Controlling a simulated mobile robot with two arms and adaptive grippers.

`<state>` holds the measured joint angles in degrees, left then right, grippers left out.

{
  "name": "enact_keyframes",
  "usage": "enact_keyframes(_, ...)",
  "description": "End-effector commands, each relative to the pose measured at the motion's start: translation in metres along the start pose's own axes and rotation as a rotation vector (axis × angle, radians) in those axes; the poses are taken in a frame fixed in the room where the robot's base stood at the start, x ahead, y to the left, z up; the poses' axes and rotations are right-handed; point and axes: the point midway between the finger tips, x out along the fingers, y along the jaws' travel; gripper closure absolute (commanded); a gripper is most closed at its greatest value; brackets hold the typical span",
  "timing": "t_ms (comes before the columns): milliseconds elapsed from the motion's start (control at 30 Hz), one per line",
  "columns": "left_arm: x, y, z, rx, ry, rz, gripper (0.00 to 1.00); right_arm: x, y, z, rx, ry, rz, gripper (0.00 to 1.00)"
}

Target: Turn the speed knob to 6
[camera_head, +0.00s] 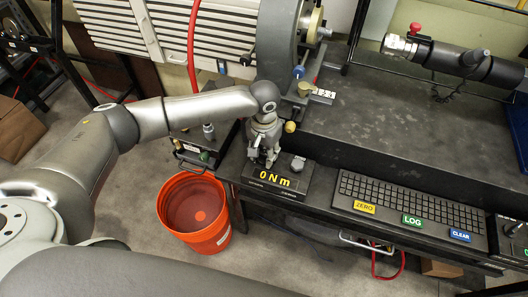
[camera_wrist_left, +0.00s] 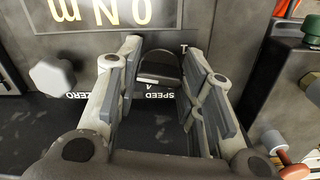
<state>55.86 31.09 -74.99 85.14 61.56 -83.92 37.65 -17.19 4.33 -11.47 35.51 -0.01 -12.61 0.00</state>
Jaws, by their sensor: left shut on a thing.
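The speed knob (camera_wrist_left: 158,68) is a dark round knob above the SPEED label in the left wrist view, with a small white mark near its front edge. My left gripper (camera_wrist_left: 160,75) has one finger on each side of the knob and is shut on it. In the head view my left gripper (camera_head: 262,158) points down at the panel and hides the knob. The display (camera_head: 275,179) beside it reads 0 Nm. My right gripper is in neither view.
A grey knob (camera_head: 298,164) by the ZERO label stands beside the speed knob. A keyboard (camera_head: 410,200) with ZERO, LOG and CLEAR keys lies to the right. An orange bucket (camera_head: 168,229) is on the floor. The bench top (camera_head: 400,125) behind is mostly clear.

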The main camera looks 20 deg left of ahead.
Motion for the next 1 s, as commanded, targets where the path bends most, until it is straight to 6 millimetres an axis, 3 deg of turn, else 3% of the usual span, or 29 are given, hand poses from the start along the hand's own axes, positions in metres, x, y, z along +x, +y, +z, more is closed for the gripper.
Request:
enact_keyframes(167, -0.003, 0.0, 0.0, 0.042, -0.001, 0.001, 0.88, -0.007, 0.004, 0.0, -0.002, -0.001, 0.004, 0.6)
enact_keyframes(600, -0.002, -0.001, 0.0, 0.385, -0.002, 0.001, 0.88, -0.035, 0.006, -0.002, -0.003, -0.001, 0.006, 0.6)
enact_keyframes(1000, -0.001, -0.001, -0.001, 0.417, 0.001, 0.0, 0.88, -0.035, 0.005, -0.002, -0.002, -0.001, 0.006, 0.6)
